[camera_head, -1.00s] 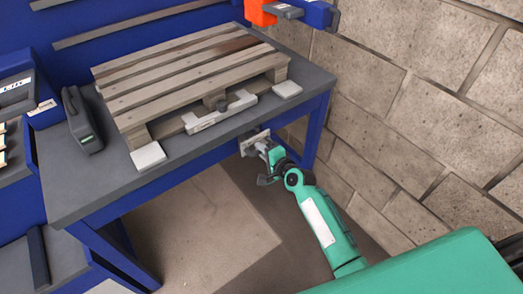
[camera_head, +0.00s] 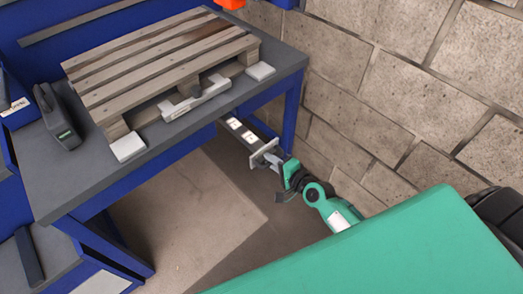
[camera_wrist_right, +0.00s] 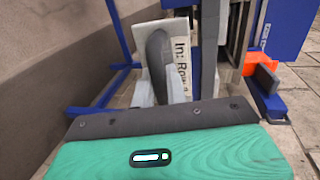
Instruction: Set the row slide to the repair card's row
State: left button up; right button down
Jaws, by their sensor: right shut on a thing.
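A narrow dark drawer (camera_head: 232,124) sticks out from under the front of the grey bench, with small white cards lying in it. Its pale front plate (camera_head: 264,152) faces my right arm. My right gripper (camera_head: 278,163) is at the front plate and shut on the drawer's handle, which it mostly hides. I cannot read the cards or make out a row slide for certain. My left gripper is not in view.
A wooden pallet (camera_head: 160,65) lies on the bench (camera_head: 60,180), with a pale bracket (camera_head: 195,101) at its front. A dark handheld device (camera_head: 57,117) stands to its left. A block wall (camera_head: 390,90) is close on the right. Floor below the bench is open.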

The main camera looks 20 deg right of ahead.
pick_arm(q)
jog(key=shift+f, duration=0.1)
pick_arm(e)
jog(key=shift+s+d+f, duration=0.1)
jog(key=shift+s, duration=0.3)
jog(key=c, duration=1.8)
grip_release()
jog(key=shift+s, duration=0.1)
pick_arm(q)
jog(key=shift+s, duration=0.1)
pick_arm(e)
jog(key=shift+s+d, duration=0.1)
